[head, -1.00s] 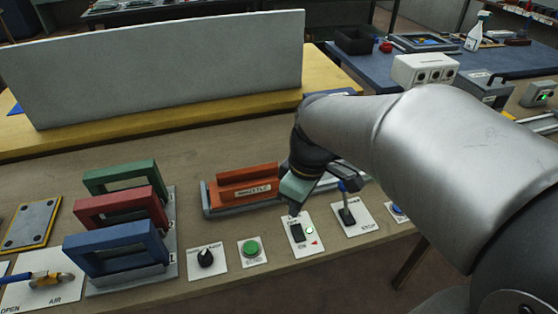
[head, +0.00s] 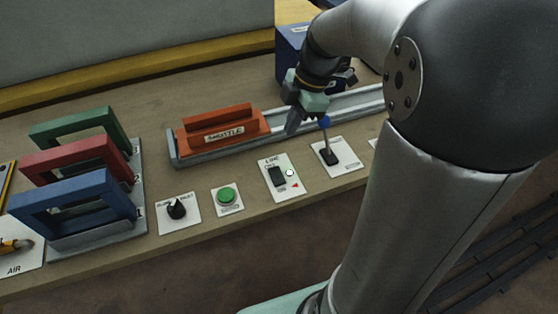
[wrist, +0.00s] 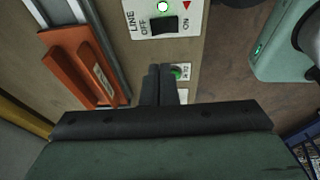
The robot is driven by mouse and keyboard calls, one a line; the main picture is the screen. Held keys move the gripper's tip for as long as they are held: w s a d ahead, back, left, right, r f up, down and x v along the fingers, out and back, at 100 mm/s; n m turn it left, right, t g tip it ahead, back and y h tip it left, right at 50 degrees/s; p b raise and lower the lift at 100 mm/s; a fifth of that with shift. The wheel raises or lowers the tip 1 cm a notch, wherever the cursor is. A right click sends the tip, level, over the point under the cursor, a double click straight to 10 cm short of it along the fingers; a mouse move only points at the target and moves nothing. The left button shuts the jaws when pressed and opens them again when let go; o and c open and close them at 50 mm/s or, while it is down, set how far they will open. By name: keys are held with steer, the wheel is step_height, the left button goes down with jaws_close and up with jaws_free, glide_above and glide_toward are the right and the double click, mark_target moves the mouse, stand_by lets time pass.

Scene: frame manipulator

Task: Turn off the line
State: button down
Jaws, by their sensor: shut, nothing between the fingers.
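The LINE switch plate (head: 289,188) is white, with a black rocker (head: 277,177) and a lit lamp (head: 290,172) ringed in green. In the wrist view the rocker (wrist: 163,25) lies between the words OFF on the left and ON on the right, and the lamp (wrist: 163,6) glows. I cannot tell which side of the rocker is pressed. My gripper (head: 291,128) is shut and empty, above and behind the LINE plate in the head view. In the wrist view its fingers (wrist: 161,70) point toward the plate and overlap the green button.
A green button (head: 226,195) and a black knob (head: 177,209) stand left of the LINE plate. A blue-tipped lever (head: 325,135) stands just right of it. The orange shuttle (head: 222,131) sits on a rail behind. Red, green and blue frames (head: 75,205) stand at left.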

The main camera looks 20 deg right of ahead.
glide_toward(276, 171)
steer(key=x, duration=0.5)
steer(key=shift+a, duration=0.4)
steer(key=shift+w+f, duration=0.15)
steer(key=shift+f, duration=0.6)
steer(key=shift+d, duration=0.1)
